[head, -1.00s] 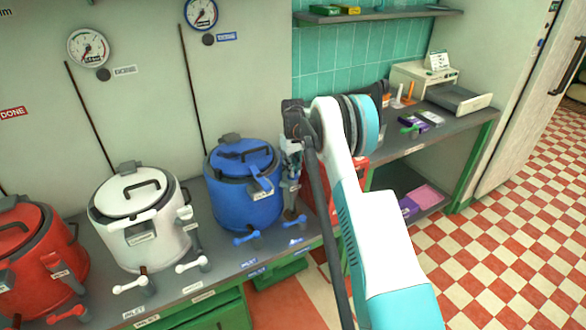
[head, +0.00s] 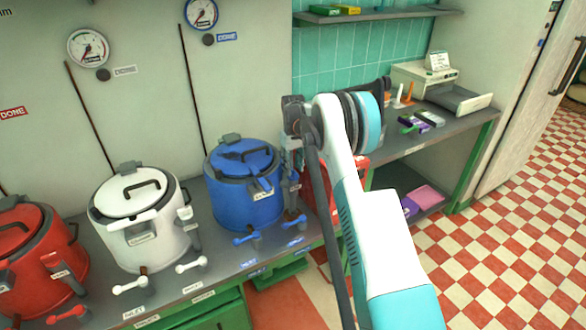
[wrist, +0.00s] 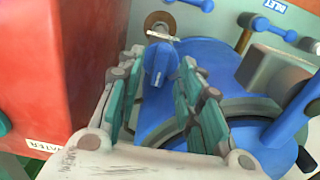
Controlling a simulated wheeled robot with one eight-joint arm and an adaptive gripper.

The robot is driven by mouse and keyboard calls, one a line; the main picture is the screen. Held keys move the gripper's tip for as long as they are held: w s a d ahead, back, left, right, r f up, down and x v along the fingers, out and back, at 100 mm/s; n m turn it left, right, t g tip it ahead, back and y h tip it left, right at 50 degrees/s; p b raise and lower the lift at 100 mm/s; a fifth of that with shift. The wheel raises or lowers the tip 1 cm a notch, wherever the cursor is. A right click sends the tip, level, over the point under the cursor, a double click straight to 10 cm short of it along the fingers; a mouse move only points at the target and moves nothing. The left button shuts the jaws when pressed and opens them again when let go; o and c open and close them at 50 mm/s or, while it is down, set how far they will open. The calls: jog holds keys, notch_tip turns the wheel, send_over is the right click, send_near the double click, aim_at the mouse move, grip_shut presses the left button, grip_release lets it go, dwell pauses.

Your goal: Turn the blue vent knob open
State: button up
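The blue kettle (head: 243,207) stands on the counter below the right gauge, its lid on. In the wrist view its blue body (wrist: 190,62) fills the middle. A blue knob (wrist: 160,64) sticks up between the tips of my gripper (wrist: 162,72). The teal finger pads are apart, with a gap on both sides of the knob, so I see no grip on it. In the head view my gripper (head: 291,160) is at the kettle's right side, partly hidden by my own wrist. The knob cannot be made out clearly there.
A red box (wrist: 35,70) stands close to the left of my gripper. Blue tap handles (head: 246,238) stand on the counter in front of the kettle. A white kettle (head: 140,235) and a red kettle (head: 35,260) stand to the left.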

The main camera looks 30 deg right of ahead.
aim_at(293, 170)
notch_tip(293, 170, up, 10)
jog(key=shift+r, duration=0.25)
dwell(0.5)
jog(key=s+a+r+t, duration=0.2)
jog(key=s+a+r, duration=0.5)
jog(key=s+r, duration=0.25)
jog(key=s+a+r+t, duration=0.1)
jog(key=s+a+r, duration=0.65)
jog(key=r, duration=0.25)
jog(key=s+a+f+t, duration=0.1)
jog(key=s+a+f, duration=0.1)
jog(key=s, duration=0.7)
jog(key=s+a+f+t, duration=0.1)
jog(key=s+a+f, duration=0.1)
jog(key=s, duration=0.7)
jog(key=s+a+f+t, duration=0.2)
jog(key=s+a, duration=0.2)
jog(key=s, duration=0.5)
jog(key=shift+s+a+f+m, duration=0.3)
jog(key=shift+s+a+f, duration=0.05)
